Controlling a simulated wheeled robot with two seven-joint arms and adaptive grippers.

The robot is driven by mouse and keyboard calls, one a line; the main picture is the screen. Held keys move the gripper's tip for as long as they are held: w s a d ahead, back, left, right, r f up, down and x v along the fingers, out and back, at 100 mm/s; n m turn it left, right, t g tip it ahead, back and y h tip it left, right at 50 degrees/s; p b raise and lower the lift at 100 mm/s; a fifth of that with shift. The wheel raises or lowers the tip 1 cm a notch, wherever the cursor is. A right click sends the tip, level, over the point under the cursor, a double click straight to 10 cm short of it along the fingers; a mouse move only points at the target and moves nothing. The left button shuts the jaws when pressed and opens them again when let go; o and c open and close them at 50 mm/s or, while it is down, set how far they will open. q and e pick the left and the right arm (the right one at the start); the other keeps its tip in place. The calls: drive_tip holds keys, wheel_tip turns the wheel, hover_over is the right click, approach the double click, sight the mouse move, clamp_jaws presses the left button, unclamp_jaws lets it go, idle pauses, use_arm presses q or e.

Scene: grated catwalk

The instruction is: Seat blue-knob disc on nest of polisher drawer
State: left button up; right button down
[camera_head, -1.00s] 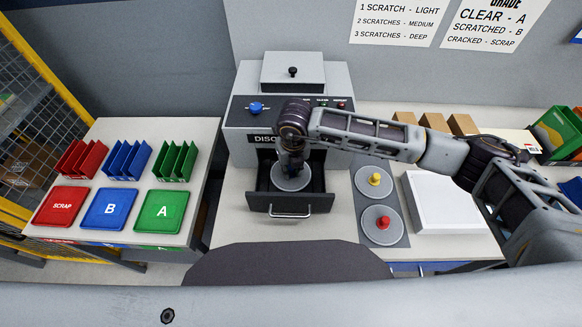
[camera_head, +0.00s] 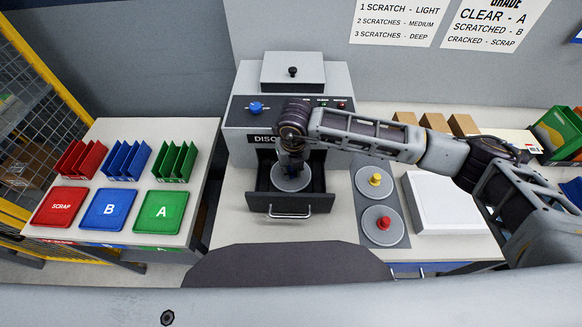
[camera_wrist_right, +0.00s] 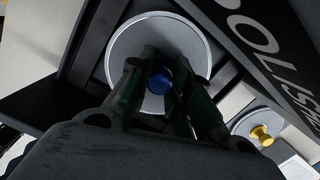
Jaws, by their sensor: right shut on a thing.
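The grey disc with the blue knob (camera_wrist_right: 160,82) is inside the open polisher drawer (camera_head: 290,204). The disc (camera_head: 290,180) lies flat or nearly flat; I cannot tell whether it rests fully on the nest, which is hidden under it. My right gripper (camera_wrist_right: 163,90) points down over the disc and is shut on the blue knob. In the head view the right gripper (camera_head: 292,166) hides the knob. The polisher (camera_head: 340,90) stands behind, its drawer pulled out toward me. My left gripper is not in view.
A yellow-knob disc (camera_head: 375,180) and a red-knob disc (camera_head: 382,225) lie on a grey mat right of the drawer, beside a white block (camera_head: 445,205). Red, blue and green trays (camera_head: 160,212) stand on the left table. My right arm spans the space above the right table.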

drive_tip(key=shift+f, duration=0.3)
drive_tip(key=c, duration=0.8)
unclamp_jaws()
drive_tip(key=shift+r, duration=0.2)
drive_tip(key=shift+r+p, duration=1.25)
drive_tip(key=shift+r, duration=2.6)
